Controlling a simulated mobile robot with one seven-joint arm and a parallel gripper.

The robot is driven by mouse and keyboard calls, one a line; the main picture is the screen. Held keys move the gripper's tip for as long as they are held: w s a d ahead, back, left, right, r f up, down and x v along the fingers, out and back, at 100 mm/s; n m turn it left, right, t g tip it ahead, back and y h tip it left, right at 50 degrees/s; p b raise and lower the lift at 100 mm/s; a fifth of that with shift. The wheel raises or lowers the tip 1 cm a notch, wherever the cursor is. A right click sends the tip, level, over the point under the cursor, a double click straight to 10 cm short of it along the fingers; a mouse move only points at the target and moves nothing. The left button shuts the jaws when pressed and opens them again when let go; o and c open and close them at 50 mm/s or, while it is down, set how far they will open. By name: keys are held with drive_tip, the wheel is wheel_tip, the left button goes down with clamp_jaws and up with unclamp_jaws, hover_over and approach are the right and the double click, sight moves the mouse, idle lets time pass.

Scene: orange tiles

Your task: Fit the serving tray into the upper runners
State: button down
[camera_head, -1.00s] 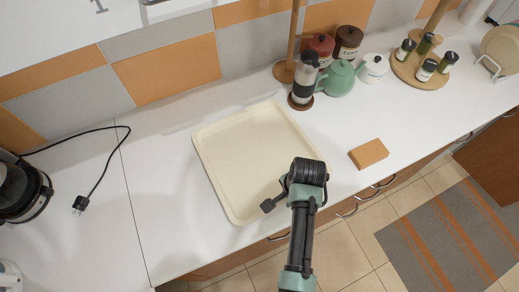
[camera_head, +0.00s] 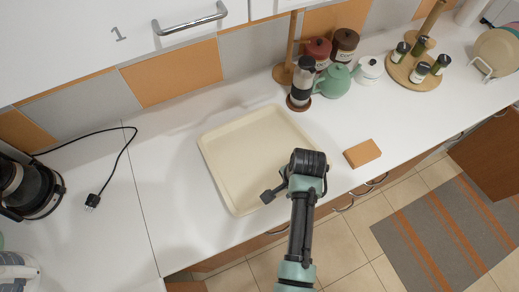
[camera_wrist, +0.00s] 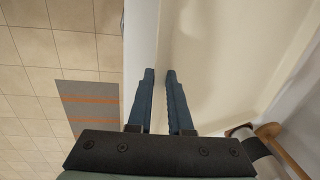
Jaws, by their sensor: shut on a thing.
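The serving tray (camera_head: 250,150) is cream, shallow and rectangular, with a raised rim. In the head view it is level over the white counter; I cannot tell whether it touches the counter or is held just above it. My gripper (camera_head: 272,194) is at the tray's near edge. In the wrist view, my gripper (camera_wrist: 158,75) has its two dark fingers on either side of the tray's rim (camera_wrist: 157,45), shut on it. The tray's near right corner is partly hidden by my arm. No runners can be made out in either view.
A tan block (camera_head: 362,153) lies right of the tray. A glass-and-black grinder (camera_head: 301,82), a green teapot (camera_head: 335,82) and canisters stand behind it. A coffee maker (camera_head: 30,190) with a loose cord is at left. A white cabinet (camera_head: 130,40) overhangs the counter.

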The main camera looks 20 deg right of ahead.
drive_tip(key=shift+r+p, duration=1.55)
drive_tip(key=shift+r, duration=0.25)
drive_tip(key=shift+w, duration=0.1)
